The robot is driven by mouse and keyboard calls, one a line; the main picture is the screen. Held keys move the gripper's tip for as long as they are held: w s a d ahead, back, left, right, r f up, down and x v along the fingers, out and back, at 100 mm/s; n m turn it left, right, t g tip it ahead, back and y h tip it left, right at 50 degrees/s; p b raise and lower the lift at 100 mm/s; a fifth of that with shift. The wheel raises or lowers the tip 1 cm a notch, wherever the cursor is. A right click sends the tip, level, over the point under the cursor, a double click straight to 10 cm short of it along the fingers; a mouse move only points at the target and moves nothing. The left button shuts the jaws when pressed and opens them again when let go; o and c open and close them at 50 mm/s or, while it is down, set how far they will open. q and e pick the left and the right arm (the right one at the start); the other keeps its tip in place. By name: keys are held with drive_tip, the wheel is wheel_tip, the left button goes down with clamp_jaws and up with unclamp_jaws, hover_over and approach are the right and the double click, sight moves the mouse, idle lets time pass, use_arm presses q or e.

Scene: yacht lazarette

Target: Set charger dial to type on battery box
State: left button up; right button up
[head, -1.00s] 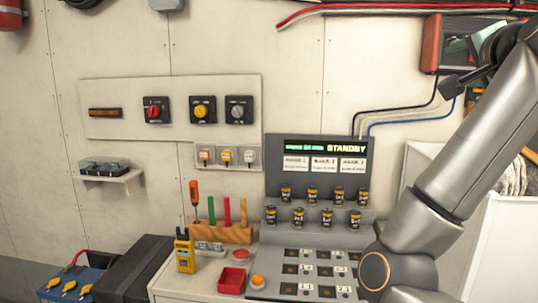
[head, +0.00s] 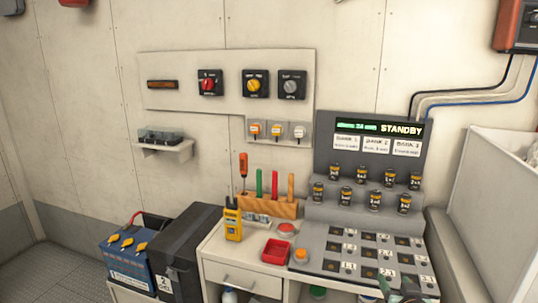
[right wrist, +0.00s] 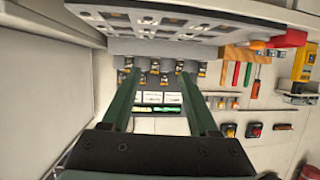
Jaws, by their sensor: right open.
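Three rotary dials sit on a pale wall panel (head: 180,97): a red dial (head: 209,84), a yellow dial (head: 256,85) and a grey dial (head: 292,86). Their lettering is too small to read. A black box (head: 187,249) with a white label stands on the left beside a blue battery (head: 127,257); the label's text is not legible. My right gripper (head: 398,291) just shows at the bottom right edge of the head view. In the right wrist view its two green fingers (right wrist: 158,74) are apart with nothing between them. My left gripper is out of view.
A sloped grey station (head: 370,158) reading STANDBY holds several small batteries above a slotted board (head: 345,247). A tool rack (head: 267,205), yellow meter (head: 233,224) and red tray (head: 276,252) stand left of it. A white bin (head: 495,190) borders the right.

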drive_tip(key=s+a+f+n+g+y, duration=0.1)
drive_tip(key=s+a+f, duration=0.3)
drive_tip(key=s+f, duration=0.4)
drive_tip(key=s+a+f+n+g+y, duration=0.2)
drive_tip(key=s+a+f, duration=0.2)
drive_tip(key=s+f, duration=0.4)
drive_tip(key=s+a+f+n+g+y, duration=0.1)
drive_tip(key=s+a+f, duration=0.3)
drive_tip(key=s+f, duration=0.4)
drive_tip(key=s+y, duration=0.1)
drive_tip(key=s, duration=0.4)
drive_tip(key=shift+a+f+n, duration=0.15)
drive_tip(key=shift+a+n, duration=0.15)
drive_tip(key=shift+a, duration=0.1)
